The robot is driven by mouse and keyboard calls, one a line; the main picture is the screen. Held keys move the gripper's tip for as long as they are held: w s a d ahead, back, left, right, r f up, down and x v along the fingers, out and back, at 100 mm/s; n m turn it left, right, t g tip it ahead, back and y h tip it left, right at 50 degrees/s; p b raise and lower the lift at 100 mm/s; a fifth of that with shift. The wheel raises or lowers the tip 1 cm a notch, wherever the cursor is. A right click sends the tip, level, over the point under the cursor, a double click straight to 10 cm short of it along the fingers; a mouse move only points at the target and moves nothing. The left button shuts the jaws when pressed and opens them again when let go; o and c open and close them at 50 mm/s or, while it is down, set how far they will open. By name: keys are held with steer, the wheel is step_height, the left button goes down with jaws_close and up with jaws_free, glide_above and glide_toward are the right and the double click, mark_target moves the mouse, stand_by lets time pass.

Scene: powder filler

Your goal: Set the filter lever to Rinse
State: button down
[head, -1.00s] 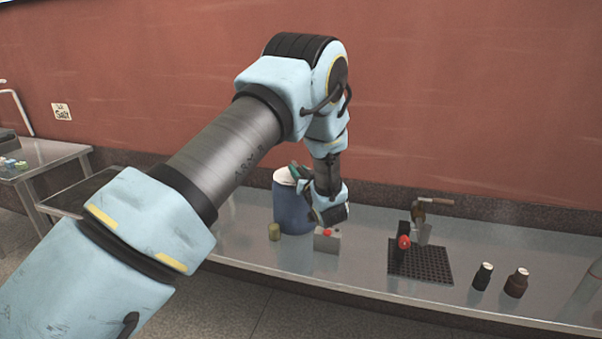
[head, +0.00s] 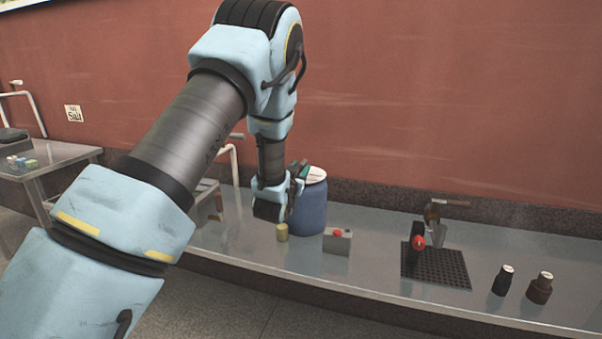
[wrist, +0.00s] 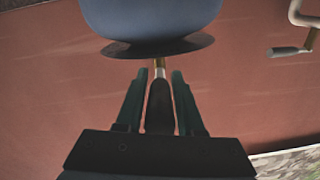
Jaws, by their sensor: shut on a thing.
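A blue round vessel (head: 308,208) with a pale lid stands on the bench; it also shows upside down at the top of the wrist view (wrist: 150,18). A lever (wrist: 159,108) with a dark handle and brass stem meets its dark-looking rim; I take this as the filter lever. My gripper (wrist: 158,92) is shut around the handle, one teal finger on each side. In the head view my gripper (head: 299,170) is at the vessel's upper left, its fingers toward the lid. No Rinse mark is readable; my wrist hides part of the vessel.
A small yellowish pot (head: 282,232) and a grey box (head: 337,242) with a red button stand before the vessel. A pale pipe (head: 234,165) with a handle rises behind my arm. A black grid mat (head: 445,266) and two dark bottles (head: 540,287) are to the right.

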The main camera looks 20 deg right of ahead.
steer(key=shift+r, duration=0.1)
steer(key=c, duration=0.5)
jaws_free()
steer(key=b+v, duration=0.2)
steer(key=v, duration=0.8)
steer(key=shift+s+a, duration=0.25)
